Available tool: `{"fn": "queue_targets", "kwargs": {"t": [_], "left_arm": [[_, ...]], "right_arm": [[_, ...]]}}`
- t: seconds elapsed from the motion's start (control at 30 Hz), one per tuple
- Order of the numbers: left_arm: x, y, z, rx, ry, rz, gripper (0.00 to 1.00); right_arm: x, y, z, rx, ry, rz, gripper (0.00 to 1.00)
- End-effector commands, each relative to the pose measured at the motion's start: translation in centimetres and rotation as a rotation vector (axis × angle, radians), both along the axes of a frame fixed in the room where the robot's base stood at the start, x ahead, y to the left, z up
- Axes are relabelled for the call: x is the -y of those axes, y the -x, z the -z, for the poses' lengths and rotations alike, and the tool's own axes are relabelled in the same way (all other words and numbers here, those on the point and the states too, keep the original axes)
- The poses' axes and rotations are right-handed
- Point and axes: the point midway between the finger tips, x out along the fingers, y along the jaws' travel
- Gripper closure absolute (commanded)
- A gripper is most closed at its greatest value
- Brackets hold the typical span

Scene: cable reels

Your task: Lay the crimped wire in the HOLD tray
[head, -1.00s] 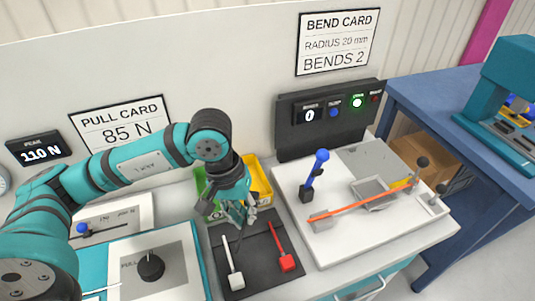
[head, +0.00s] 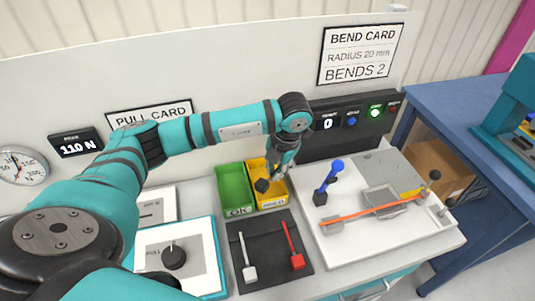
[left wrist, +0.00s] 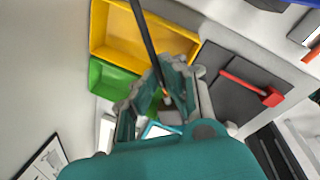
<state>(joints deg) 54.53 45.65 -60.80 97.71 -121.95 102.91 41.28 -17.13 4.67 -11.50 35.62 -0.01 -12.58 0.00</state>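The yellow HOLD tray (head: 272,204) stands beside the green OK tray (head: 239,211) at the foot of the white back panel. My left gripper (head: 277,172) is above the HOLD tray. It is shut on a black wire, whose black end block (head: 262,185) hangs over the tray's left part. In the left wrist view the black wire (left wrist: 147,38) runs between the fingers (left wrist: 172,75) and across the yellow tray (left wrist: 125,35), with a copper-coloured bit near its lower end. Whether the wire touches the tray, I cannot tell. My right gripper is out of view.
A white-ended wire (head: 249,272) and a red-ended wire (head: 296,260) lie on the dark mat (head: 270,280) in front of the trays. To the right is the bend fixture (head: 350,255) with a blue-handled lever (head: 335,168) and an orange wire (head: 370,211).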

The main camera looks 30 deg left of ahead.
Motion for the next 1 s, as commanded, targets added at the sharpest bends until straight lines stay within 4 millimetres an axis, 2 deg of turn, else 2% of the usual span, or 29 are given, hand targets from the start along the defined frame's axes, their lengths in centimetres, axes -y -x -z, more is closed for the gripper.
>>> {"fn": "queue_targets", "kwargs": {"t": [0.03, 0.1, 0.2, 0.3, 0.4, 0.67, 1.0], "left_arm": [[-0.7, -0.5, -0.4, -0.002, -0.001, -0.157, 1.00], [-1.6, -1.0, -0.3, -0.002, -0.001, -0.362, 1.00], [-2.6, -1.6, -0.3, -0.001, 0.000, -0.604, 1.00], [-3.3, -1.9, -0.2, 0.000, 0.001, -0.772, 1.00], [-3.7, -2.1, -0.1, 0.000, 0.002, -0.868, 1.00], [-3.8, -2.1, 1.2, 0.000, 0.002, -0.905, 1.00], [-3.8, -2.1, 5.2, 0.001, 0.001, -0.903, 1.00]], "right_arm": [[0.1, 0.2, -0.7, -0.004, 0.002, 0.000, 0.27], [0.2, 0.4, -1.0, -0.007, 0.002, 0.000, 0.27], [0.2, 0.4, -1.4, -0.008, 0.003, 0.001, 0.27], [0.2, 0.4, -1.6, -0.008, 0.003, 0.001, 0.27], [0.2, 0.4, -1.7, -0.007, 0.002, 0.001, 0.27], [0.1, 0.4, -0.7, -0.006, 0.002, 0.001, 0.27], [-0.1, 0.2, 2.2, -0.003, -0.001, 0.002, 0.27]]}}
